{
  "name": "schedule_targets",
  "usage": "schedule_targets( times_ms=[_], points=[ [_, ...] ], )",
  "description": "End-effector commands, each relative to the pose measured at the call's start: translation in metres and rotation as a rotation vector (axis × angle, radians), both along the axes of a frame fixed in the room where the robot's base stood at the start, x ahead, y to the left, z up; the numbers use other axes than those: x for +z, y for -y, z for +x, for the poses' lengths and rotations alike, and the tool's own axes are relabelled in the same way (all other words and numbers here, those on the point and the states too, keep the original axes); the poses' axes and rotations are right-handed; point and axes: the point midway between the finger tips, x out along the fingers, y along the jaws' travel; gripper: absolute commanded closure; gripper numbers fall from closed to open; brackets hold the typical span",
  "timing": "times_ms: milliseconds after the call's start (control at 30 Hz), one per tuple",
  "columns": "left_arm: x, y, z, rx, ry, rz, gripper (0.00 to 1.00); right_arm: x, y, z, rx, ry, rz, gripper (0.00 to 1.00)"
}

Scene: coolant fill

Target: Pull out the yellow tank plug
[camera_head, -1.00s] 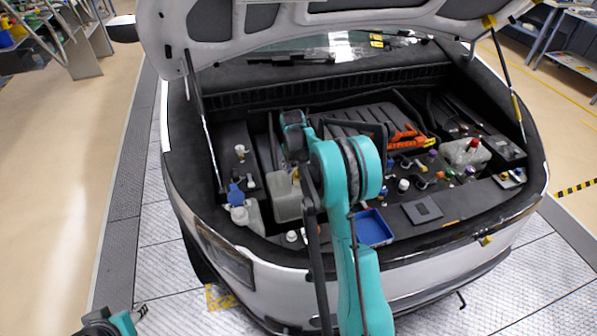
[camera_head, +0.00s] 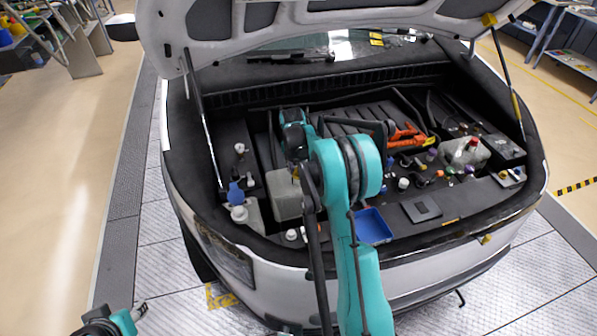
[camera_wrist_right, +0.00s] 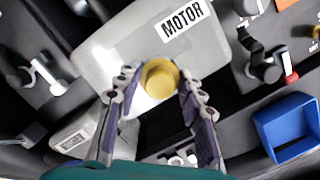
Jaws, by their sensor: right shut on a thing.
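The yellow tank plug (camera_wrist_right: 160,78) shows in the right wrist view as a round cap on the pale tank labelled MOTOR (camera_wrist_right: 125,45). My right gripper (camera_wrist_right: 158,84) has its purple-grey fingers on either side of the plug and is shut on it. Whether the plug is still seated in the neck cannot be told. In the head view the tank (camera_head: 287,203) sits in the left part of the open car bay, partly hidden by my right arm. Part of my left gripper (camera_head: 138,312) shows at the lower left; its jaws are unclear.
A blue tray (camera_head: 373,227) is right of my right arm. A white bottle with a blue cap (camera_head: 238,195) stands left of the tank. Another tank with a red cap (camera_head: 466,152) is at the right. The raised lid (camera_head: 300,25) hangs over the bay.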

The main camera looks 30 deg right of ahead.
Motion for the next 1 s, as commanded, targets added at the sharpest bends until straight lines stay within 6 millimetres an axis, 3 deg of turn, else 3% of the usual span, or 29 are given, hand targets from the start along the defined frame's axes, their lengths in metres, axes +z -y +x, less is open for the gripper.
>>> schedule_targets(
  times_ms=[467,1000],
  points=[
    [0.003,0.0,0.0,0.0,0.0,0.0,0.6,0.005,0.0,0.0,0.0,0.0,0.0,0.8],
    [0.02,0.0,0.0,0.0,0.0,0.0,0.6,0.033,0.0,0.0,0.0,0.0,0.0,0.8]
  ],
)
